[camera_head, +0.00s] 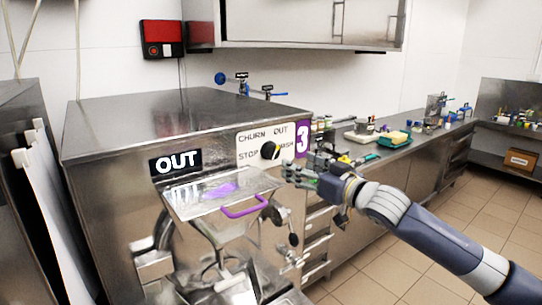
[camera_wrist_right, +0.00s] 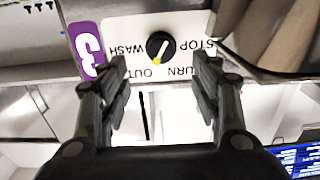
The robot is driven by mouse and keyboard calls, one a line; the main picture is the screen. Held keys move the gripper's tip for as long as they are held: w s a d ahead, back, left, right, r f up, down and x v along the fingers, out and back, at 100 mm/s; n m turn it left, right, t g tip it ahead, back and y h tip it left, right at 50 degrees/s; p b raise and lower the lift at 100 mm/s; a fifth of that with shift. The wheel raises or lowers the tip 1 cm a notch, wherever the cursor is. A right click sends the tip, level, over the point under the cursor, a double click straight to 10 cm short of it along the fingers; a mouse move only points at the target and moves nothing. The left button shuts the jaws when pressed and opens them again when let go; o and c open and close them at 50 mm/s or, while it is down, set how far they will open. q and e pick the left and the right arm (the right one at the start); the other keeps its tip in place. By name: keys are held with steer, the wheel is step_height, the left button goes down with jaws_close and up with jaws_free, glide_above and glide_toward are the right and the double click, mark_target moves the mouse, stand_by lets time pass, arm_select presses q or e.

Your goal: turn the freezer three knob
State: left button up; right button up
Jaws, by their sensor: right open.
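The freezer three knob (camera_head: 269,150) is a round black dial on a white panel (camera_head: 247,140) marked CHURN, OUT, STOP and WASH. A purple "3" label (camera_head: 303,139) is beside it. In the right wrist view, where the lettering is upside down, the knob (camera_wrist_right: 160,46) has a yellow pointer aimed down, toward the word OUT. My right gripper (camera_head: 289,172) is in front of the panel, just right of and below the knob in the head view. In the wrist view its fingers (camera_wrist_right: 163,75) are open and empty, apart from the knob, which shows beyond them. My left gripper is out of view.
The freezer (camera_head: 110,150) has a lit OUT sign (camera_head: 175,162). A chute lid with a purple handle (camera_head: 245,207) juts out below the panel. A counter (camera_head: 405,150) with small items runs along the wall at right. Tiled floor (camera_head: 400,255) is open in front of it.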

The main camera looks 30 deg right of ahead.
mark_target(275, 154)
steer(key=w+p, duration=0.1)
steer(key=w, duration=0.2)
steer(key=w+p, duration=0.2)
steer(key=w, duration=0.1)
steer(key=w+a+p, duration=0.1)
steer(key=w+p, duration=0.1)
steer(key=w, duration=0.1)
steer(key=shift+w+r, duration=0.1)
steer(key=shift+r, duration=0.1)
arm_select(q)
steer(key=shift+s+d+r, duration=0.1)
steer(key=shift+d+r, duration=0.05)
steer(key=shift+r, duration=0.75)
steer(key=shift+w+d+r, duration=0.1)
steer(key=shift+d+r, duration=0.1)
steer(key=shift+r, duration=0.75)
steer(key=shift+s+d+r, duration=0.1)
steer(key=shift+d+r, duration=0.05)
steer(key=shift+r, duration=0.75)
arm_select(e)
steer(key=shift+w+f, duration=0.2)
steer(key=shift+w, duration=0.4)
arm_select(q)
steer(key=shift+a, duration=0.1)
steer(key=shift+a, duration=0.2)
arm_select(e)
steer(key=c, duration=1.1)
